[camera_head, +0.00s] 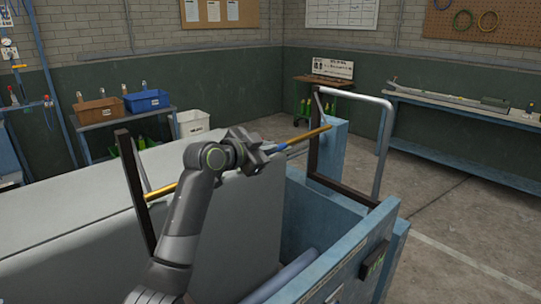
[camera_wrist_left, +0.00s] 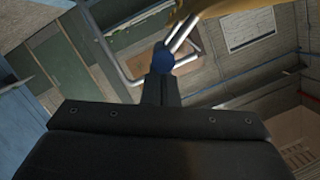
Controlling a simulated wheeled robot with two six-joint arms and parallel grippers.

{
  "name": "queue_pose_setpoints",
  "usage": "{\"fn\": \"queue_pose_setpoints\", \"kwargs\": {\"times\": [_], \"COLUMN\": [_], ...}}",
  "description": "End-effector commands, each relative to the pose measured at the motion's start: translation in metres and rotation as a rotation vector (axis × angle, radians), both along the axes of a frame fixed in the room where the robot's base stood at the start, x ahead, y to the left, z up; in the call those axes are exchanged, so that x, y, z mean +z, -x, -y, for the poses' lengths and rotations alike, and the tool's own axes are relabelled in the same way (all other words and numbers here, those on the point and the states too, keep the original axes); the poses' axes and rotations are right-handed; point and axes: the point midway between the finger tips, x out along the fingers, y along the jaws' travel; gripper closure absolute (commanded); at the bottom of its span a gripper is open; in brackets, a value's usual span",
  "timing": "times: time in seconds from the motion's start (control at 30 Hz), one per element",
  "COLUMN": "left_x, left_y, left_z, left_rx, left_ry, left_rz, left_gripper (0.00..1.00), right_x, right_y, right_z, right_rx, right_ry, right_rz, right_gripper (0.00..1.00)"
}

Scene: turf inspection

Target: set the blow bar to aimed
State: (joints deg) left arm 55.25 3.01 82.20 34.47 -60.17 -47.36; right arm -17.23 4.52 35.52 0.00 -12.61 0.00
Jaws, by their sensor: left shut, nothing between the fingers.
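The blow bar (camera_head: 311,135) is a yellow-orange bar between two dark uprights on the blue machine, with a blue part (camera_head: 277,149) near its middle. My left gripper (camera_head: 268,155) is shut and empty, right by the blue part; whether they touch I cannot tell. My arm hides part of the bar. In the left wrist view my left gripper (camera_wrist_left: 163,84) shows its dark fingers together, with a round blue end (camera_wrist_left: 163,58) just beyond the tips and a blurred yellow piece (camera_wrist_left: 205,9) at the top edge. My right gripper is not in view.
The blue machine frame (camera_head: 338,250) has a bent grey rail (camera_head: 386,140) at its right. A large grey panel (camera_head: 75,215) lies beneath the bar on the left. A blue bench (camera_head: 470,115) stands along the right wall. Floor at the right is clear.

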Motion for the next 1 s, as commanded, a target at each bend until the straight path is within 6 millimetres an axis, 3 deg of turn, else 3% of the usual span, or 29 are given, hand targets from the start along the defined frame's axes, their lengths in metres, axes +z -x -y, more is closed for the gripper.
{"fn": "queue_pose_setpoints", "kwargs": {"times": [0.03,0.1,0.4,1.0], "left_x": [-0.017,-0.024,-0.042,-0.051], "left_y": [-0.003,-0.007,-0.022,-0.035], "left_z": [-0.003,-0.007,-0.023,-0.036], "left_rx": [0.002,0.003,0.003,0.001], "left_ry": [-0.034,-0.079,-0.244,-0.275], "left_rz": [0.029,0.073,0.237,0.267], "left_gripper": [1.00,1.00,1.00,1.00], "right_x": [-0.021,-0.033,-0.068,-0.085], "right_y": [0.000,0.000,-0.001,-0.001], "right_z": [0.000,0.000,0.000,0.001], "right_rx": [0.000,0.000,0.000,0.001], "right_ry": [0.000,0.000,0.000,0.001], "right_rz": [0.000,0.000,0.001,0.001], "right_gripper": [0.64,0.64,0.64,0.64]}}
